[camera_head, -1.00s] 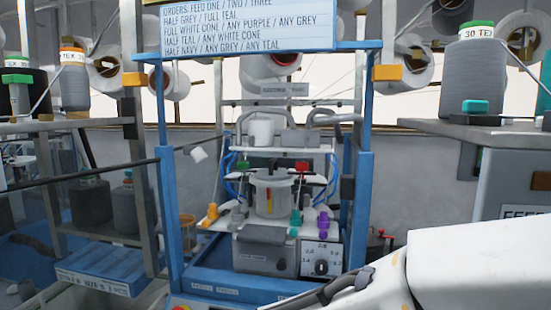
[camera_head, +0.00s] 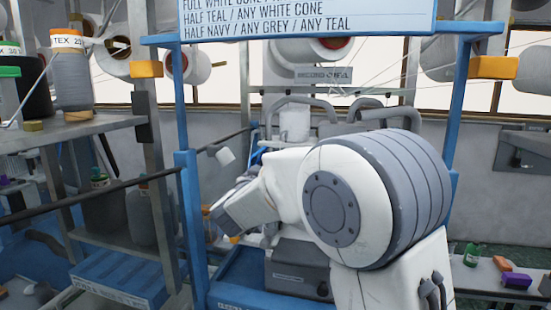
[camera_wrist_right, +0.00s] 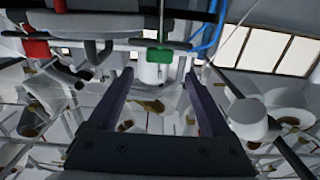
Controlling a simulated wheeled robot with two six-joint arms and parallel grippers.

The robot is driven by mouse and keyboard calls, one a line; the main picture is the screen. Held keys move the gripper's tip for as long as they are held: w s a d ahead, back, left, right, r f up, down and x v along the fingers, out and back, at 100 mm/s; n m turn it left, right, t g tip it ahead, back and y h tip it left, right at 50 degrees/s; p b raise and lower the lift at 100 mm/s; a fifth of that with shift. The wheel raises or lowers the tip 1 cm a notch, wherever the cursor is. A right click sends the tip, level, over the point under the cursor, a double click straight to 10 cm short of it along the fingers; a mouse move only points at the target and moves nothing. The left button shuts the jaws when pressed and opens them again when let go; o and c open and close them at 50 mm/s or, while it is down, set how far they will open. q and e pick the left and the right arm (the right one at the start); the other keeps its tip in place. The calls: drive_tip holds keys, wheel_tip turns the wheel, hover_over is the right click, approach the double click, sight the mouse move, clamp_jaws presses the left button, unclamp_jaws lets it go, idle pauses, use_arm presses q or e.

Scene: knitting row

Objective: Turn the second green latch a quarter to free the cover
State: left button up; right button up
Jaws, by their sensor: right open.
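In the right wrist view a green latch (camera_wrist_right: 158,55) shows at the top centre, in the gap between the fingertips of my right gripper (camera_wrist_right: 159,74). The gripper is open and empty; I cannot tell whether either finger touches the latch. A red latch (camera_wrist_right: 36,49) shows to the left. In the head view my right arm crosses in front of the machine and hides its middle, including the latches and the cover. My left gripper is in neither current view.
A blue frame (camera_head: 190,230) stands around the machine, with an order sign (camera_head: 300,17) above. A shelf (camera_head: 85,135) with cones is at left. A bench at right bears an orange piece (camera_head: 503,264) and a purple piece (camera_head: 517,281). A blue tube (camera_wrist_right: 211,35) runs near the green latch.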

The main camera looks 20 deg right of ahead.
drive_tip(key=p+x, duration=0.4)
drive_tip(key=x, duration=0.5)
drive_tip(key=shift+w+d, duration=0.25)
drive_tip(key=shift+d, duration=0.1)
clamp_jaws()
drive_tip(key=shift+s+d+m+g+h+p, duration=0.15)
drive_tip(key=shift+s+m+g+h+p, duration=0.05)
drive_tip(key=shift+m+g+h+p, duration=0.95)
drive_tip(key=shift+s+d+m+g+h+p, duration=0.2)
drive_tip(key=shift+m+g+h+p, duration=0.7)
drive_tip(key=shift+g+p, duration=0.35)
drive_tip(key=shift+s+d+m+g+h+p, duration=0.1)
drive_tip(key=shift+s+m+g+h+p, duration=0.1)
drive_tip(key=shift+m+g+h+p, duration=0.9)
